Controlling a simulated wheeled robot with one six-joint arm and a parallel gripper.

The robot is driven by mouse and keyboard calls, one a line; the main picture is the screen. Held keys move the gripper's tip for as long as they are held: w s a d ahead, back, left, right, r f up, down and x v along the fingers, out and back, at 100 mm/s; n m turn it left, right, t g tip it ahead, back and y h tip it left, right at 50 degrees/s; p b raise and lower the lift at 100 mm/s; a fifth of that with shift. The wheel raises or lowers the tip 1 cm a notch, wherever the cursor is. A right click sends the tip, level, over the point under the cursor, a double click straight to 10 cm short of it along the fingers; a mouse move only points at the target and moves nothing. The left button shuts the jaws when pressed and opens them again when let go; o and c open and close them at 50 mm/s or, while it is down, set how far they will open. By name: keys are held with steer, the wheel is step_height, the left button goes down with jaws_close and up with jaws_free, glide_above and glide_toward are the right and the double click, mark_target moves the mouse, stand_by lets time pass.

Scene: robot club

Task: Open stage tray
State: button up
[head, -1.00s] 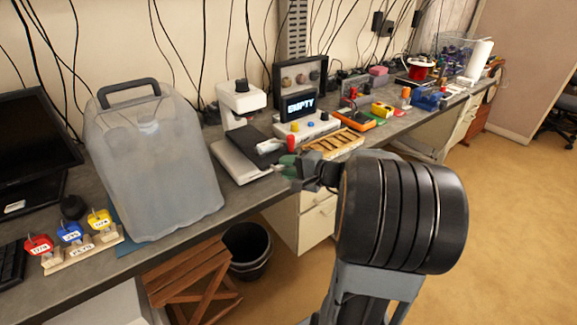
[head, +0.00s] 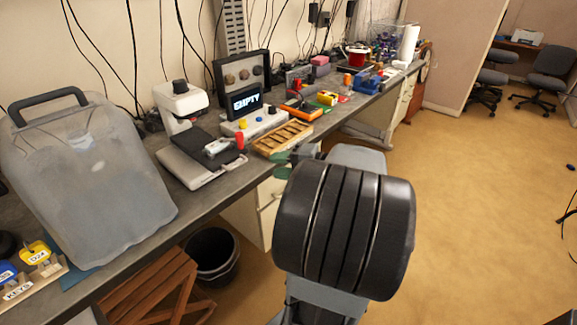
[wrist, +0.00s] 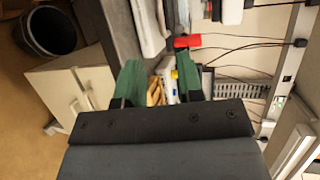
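The stage device has a white head with a black knob (head: 181,92) above a grey base (head: 190,162). A dark stage tray (head: 226,158) lies on the base, with a small pale piece on it. A red handle (head: 240,140) stands at its right end; it also shows in the wrist view (wrist: 187,42), beyond the fingertips and nearer the right finger. My gripper (head: 285,158) is at the bench's front edge, right of the handle and apart from it, partly hidden by my arm. In the wrist view its green fingers (wrist: 160,80) are spread and empty.
A wooden slotted rack (head: 283,138) lies right of the tray. A display reading EMPTY (head: 248,102) stands behind, with a button panel (head: 256,122). A wooden crate (head: 155,290) and black bin (head: 212,256) are below the bench.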

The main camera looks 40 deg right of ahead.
steer(key=shift+v, duration=1.1)
steer(key=s+a+f+n+g+h+p, duration=0.1)
steer(key=s+a+f+g+h+p, duration=0.25)
steer(key=f+g, duration=0.5)
steer(key=a+r+n+h+p, duration=0.2)
steer(key=a+r+n, duration=0.1)
steer(key=a+n, duration=0.3)
steer(key=a+r+n+g+h+p, duration=0.1)
steer(key=a+r+n, duration=0.3)
steer(key=a, duration=0.6)
steer(key=shift+w+r+n+h+p, duration=0.35)
steer(key=shift+n+h+p, duration=0.25)
steer(key=shift+n, duration=0.5)
steer(key=shift+g, duration=0.25)
